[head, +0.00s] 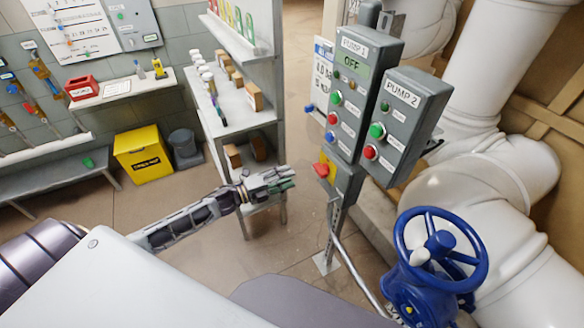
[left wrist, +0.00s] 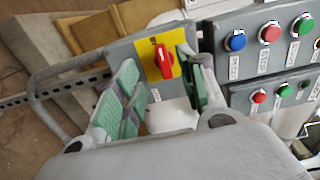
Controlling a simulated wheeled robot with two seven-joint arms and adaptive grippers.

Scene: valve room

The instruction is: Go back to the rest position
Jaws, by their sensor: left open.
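My left gripper (head: 283,181) reaches in from the left in the head view and is open and empty, just left of the pump control post. In the left wrist view its green-padded fingers (left wrist: 160,92) stand apart, with a red rotary switch (left wrist: 163,62) on a yellow plate showing between them, beyond the fingertips. In the head view this red switch (head: 321,170) sits on a grey box below the PUMP 1 panel (head: 352,95). I cannot tell how near the fingertips are to it. My right gripper is not in view.
The PUMP 2 panel (head: 405,125) hangs beside PUMP 1. A blue handwheel valve (head: 440,250) stands at the lower right before large white pipes (head: 500,190). A shelf (head: 235,118) with bottles and boxes stands behind my left gripper. A yellow bin (head: 143,154) is farther back. Floor between is clear.

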